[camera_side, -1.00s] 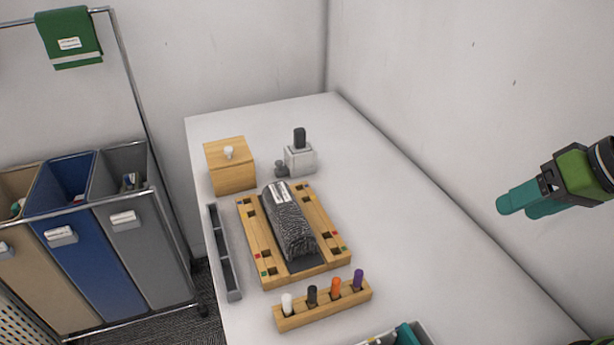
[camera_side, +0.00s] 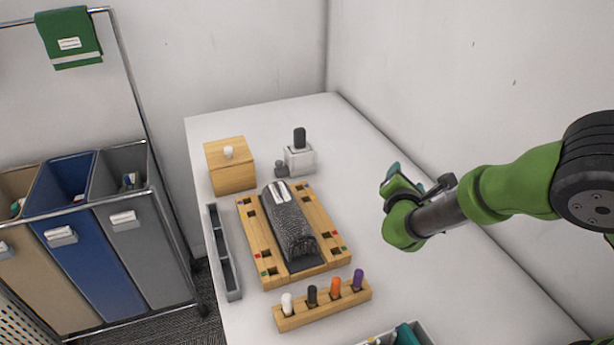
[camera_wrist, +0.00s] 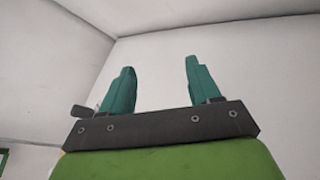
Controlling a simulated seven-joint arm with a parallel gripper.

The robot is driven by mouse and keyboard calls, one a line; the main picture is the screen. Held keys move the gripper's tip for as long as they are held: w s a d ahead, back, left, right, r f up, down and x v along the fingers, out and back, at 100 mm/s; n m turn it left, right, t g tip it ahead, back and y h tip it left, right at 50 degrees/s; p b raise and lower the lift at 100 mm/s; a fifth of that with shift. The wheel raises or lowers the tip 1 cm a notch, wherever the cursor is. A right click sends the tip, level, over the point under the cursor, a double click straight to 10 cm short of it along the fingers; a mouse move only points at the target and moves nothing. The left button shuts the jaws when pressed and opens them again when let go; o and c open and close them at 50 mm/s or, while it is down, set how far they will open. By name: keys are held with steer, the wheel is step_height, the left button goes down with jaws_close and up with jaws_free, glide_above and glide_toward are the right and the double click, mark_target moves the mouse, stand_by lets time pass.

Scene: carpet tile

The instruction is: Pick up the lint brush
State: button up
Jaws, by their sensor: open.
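I cannot tell for certain which thing is the lint brush. A dark upright handle (camera_side: 299,137) stands in a pale block (camera_side: 300,159) at the back of the table and may be it. A dark grey, textured, rounded piece (camera_side: 290,225) with a pale label lies on a wooden board (camera_side: 327,246). My gripper (camera_side: 393,172) is raised over the table's right side, right of the board and apart from everything. In the wrist view its teal fingers (camera_wrist: 160,70) are spread, with only wall beyond them.
A wooden box (camera_side: 230,170) with a white knob stands at the back left. A narrow grey tray (camera_side: 224,255) lies along the left edge. A wooden rack (camera_side: 322,307) holds several coloured pegs in front. Sorting bins (camera_side: 110,250) stand left. The table's right side is clear.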

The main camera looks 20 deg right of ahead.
steer(key=w+a+n+t+y, duration=0.3)
steer(key=a+n+y, duration=0.2)
steer(key=a+n, duration=0.2)
steer(key=w+a+n+t+y, duration=0.3)
steer(key=w+a+n+y, duration=0.1)
steer(key=a+n, duration=0.3)
glide_toward(301, 135)
steer(key=w, duration=0.2)
steer(key=shift+n, duration=0.3)
steer(key=shift+w+d+f, duration=0.1)
steer(key=shift+w, duration=1.6)
steer(key=shift+w+f, duration=0.15)
steer(key=shift+w, duration=1.55)
steer(key=c, duration=1.1)
